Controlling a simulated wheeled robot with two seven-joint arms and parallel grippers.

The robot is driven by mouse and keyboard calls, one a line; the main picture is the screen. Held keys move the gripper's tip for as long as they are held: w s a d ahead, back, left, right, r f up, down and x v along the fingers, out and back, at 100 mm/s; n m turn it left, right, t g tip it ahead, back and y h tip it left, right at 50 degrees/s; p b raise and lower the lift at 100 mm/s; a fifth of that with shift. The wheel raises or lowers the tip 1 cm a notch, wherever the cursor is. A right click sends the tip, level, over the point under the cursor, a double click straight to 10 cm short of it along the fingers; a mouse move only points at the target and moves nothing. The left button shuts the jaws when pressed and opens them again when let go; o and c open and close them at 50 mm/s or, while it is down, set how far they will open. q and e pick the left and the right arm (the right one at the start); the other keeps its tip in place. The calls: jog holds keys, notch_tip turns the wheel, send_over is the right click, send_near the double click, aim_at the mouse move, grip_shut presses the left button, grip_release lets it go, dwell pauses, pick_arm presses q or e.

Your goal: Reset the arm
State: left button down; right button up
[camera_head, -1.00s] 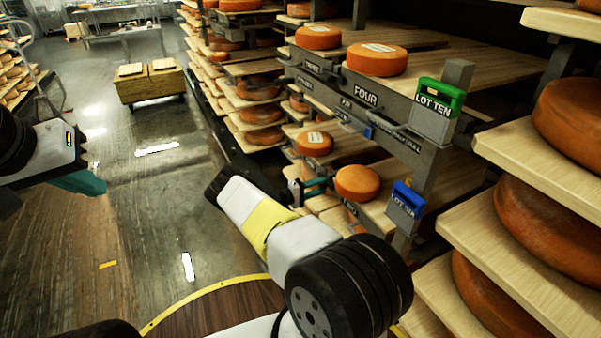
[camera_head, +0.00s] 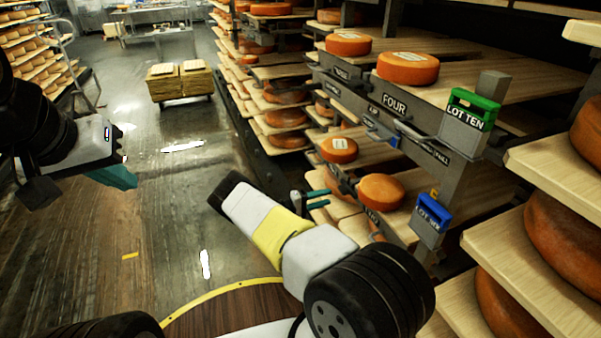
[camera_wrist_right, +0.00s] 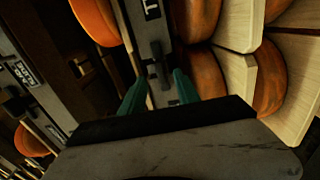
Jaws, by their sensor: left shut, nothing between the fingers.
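My left gripper (camera_head: 118,178) is at the left of the head view, over open floor, with its teal fingers together and nothing in them. My right arm reaches forward from the bottom middle of the head view. Its gripper (camera_head: 318,199) is in front of the lower rack shelves, near two small orange cheese wheels, the nearer one (camera_head: 381,191) and the farther one (camera_head: 339,150). In the right wrist view the two teal fingers (camera_wrist_right: 158,88) are spread apart. A grey rack post with a black fitting (camera_wrist_right: 158,65) shows beyond them, and I see nothing held.
The rack's upper shelf holds two labelled wheels (camera_head: 408,68). A green LOT TEN holder (camera_head: 471,110) and a blue holder (camera_head: 433,213) are on its front. Boards with large wheels (camera_head: 568,232) stand close at the right. A wooden cart (camera_head: 181,83) stands farther back. The floor at left is clear.

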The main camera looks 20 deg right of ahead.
jog(key=s+a+r+m+g+y, duration=0.1)
jog(key=s+a+r+y, duration=0.2)
jog(key=r, duration=0.6)
jog(key=s+r+m+g+y, duration=0.1)
jog(key=s+r+m+y, duration=0.1)
jog(key=s+r+y, duration=0.35)
jog(key=s+a+r+m+g+y, duration=0.15)
jog(key=r+y, duration=0.35)
jog(key=r, duration=0.7)
jog(key=s+a+r+n+t+y, duration=0.2)
jog(key=s+a+r, duration=0.5)
jog(key=s, duration=0.5)
jog(key=s+a+r+n+t+y, duration=0.2)
jog(key=s+a+r+t+y, duration=0.2)
jog(key=s+r, duration=0.7)
jog(key=a+t, duration=0.2)
jog(key=a, duration=0.2)
jog(key=shift+s+a+r+y, duration=0.2)
jog(key=shift+s+r+y, duration=0.05)
jog(key=shift+s+y, duration=0.1)
